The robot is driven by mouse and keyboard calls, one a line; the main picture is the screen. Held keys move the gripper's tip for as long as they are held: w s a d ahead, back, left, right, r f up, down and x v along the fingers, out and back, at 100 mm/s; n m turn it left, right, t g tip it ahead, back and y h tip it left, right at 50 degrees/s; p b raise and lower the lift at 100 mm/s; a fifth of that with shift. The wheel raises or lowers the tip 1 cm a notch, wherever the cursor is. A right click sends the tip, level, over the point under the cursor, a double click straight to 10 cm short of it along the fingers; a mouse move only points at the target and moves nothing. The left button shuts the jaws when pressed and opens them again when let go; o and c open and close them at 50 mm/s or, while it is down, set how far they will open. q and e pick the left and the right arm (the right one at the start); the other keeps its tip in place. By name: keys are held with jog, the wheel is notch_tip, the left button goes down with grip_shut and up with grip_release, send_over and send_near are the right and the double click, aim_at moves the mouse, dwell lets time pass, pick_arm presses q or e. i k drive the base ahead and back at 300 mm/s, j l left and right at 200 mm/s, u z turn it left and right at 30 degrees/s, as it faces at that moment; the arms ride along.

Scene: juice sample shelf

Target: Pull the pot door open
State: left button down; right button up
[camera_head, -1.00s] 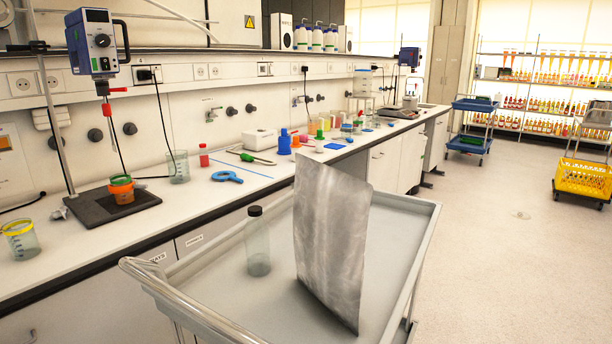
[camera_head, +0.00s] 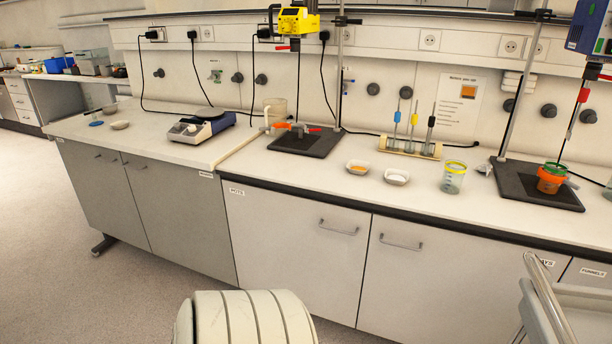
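The pot door (camera_head: 290,245) is a pale grey cabinet door under the bench, with a small label reading "POTS" (camera_head: 237,192) at its upper left. Its bar handle (camera_head: 338,229) is near the upper right of the door. The door is shut, flush with its neighbour. Its lower part is partly hidden by a pale ribbed rounded shape at the bottom of the view. Neither of my grippers is in view.
A second door with its own handle (camera_head: 401,243) adjoins on the right. A grey cart (camera_head: 575,318) stands at the lower right, in front of the cabinets. Floor (camera_head: 60,240) is clear at left.

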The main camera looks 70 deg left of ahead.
aim_at(315, 250)
jog(key=u, duration=2.35)
